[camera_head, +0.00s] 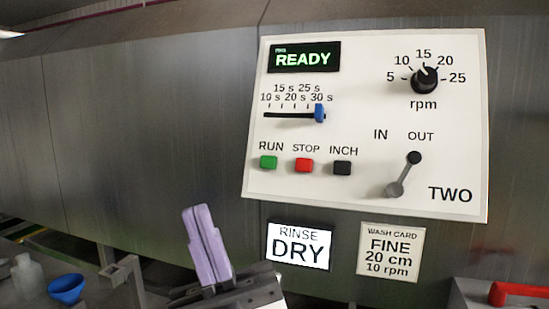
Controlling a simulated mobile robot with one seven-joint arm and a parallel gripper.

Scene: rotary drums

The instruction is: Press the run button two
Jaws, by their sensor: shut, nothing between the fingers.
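The control panel marked TWO (350,207) is a white plate on the metal wall. Its green run button (268,162) is at the lower left under the word RUN, uncovered. The red stop button (303,165) and black inch button (342,168) sit to its right. The display (305,57) reads READY. My gripper (197,209), with pale purple fingers, is shut and empty. In the picture it is below and left of the run button, apart from it.
The slider's blue knob (320,114) is at the right end. The rpm dial (425,80) points near 15. The lever's knob (414,158) is up toward OUT. Below are a RINSE DRY sign (298,246) and a wash card (391,251). A blue funnel (66,289) stands lower left; a red handle (520,291) lower right.

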